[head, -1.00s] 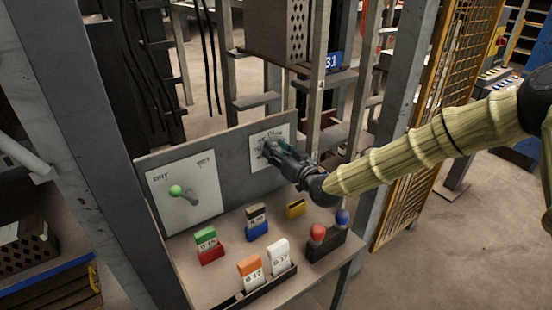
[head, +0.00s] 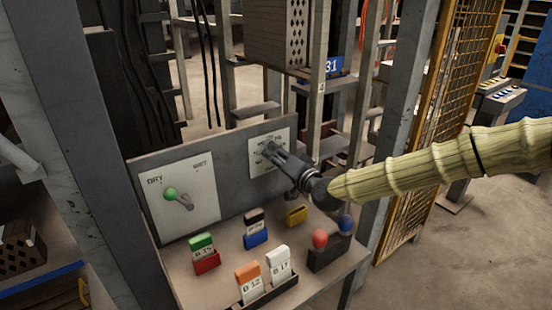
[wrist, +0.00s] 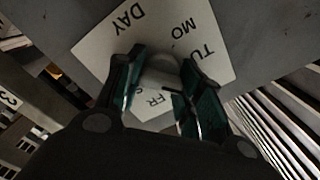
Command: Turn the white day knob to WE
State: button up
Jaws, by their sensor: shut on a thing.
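In the wrist view the plate (wrist: 205,45) appears turned, with DAY, MO, TU and FR readable and another label partly covered. The pale day knob (wrist: 160,72) sits between the two green-lined fingers of my gripper (wrist: 160,88), which are shut on it. I cannot tell which day the knob points to. WE is not readable in either view.
A plate (head: 180,198) with a green-tipped lever (head: 177,198) is to the left. Several coloured blocks, such as the green and red one (head: 204,254), and a dark box with red and blue knobs (head: 328,252) stand on the bench below. A grey post (head: 398,120) stands to the right.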

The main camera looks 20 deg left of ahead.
jog(key=shift+w, duration=0.1)
dwell(0.3)
jog(key=o, duration=1)
jog(key=shift+d, duration=0.1)
jog(key=v, duration=1.2)
